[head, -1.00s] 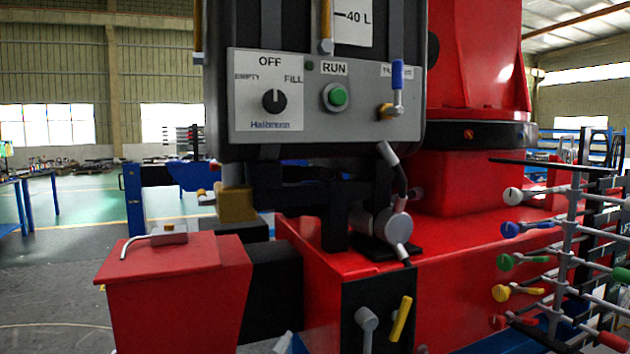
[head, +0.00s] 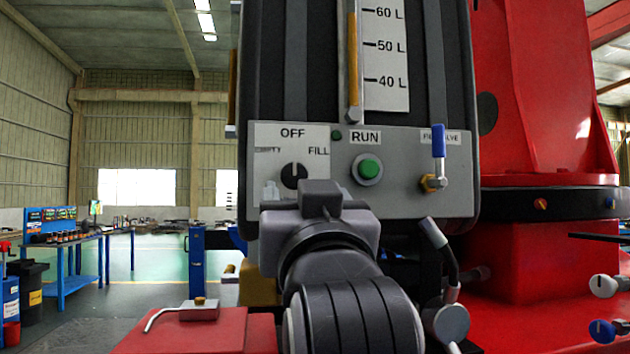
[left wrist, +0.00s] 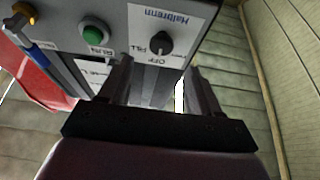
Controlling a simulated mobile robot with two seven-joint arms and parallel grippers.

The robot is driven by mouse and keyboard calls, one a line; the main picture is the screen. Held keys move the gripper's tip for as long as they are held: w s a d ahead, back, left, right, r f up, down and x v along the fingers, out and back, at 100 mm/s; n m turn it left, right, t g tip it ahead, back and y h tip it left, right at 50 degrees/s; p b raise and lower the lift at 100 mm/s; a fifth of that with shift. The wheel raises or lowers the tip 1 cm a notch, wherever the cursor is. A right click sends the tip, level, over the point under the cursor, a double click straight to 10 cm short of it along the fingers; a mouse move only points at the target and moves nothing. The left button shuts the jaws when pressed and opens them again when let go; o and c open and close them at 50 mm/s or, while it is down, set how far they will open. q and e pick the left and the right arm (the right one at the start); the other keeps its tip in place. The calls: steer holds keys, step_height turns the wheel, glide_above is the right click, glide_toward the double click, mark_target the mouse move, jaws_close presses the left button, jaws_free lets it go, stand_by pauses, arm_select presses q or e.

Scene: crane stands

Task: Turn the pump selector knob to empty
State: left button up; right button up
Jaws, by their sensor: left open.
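The pump selector knob (head: 294,176) is a round black knob on a white plate of the grey control panel (head: 410,205). Its white mark points up to OFF; EMPTY is at the left and FILL at the right. My left arm rises in front of the panel's lower part in the head view and hides my gripper's fingers there. In the left wrist view, upside down, my left gripper (left wrist: 158,66) is open and empty. The knob (left wrist: 159,43) shows beyond the fingertips, between their lines, apparently apart from them. My right gripper is out of view.
Right of the knob are a green RUN button (head: 369,168) and a blue-handled valve (head: 438,150). A level gauge (head: 353,60) is above. A red box (head: 225,335) with a bent metal handle stands below. The red crane column (head: 550,90) rises at the right.

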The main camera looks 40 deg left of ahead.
mark_target(295, 176)
arm_select(q)
steer(key=p+x, duration=0.2)
steer(key=x, duration=0.3)
steer(key=shift+w+a+r, duration=0.1)
steer(key=shift+a+r, duration=0.1)
steer(key=shift+a, duration=0.15)
steer(key=shift+w+a+r, duration=0.15)
steer(key=shift+w+a, duration=0.25)
steer(key=c, duration=1)
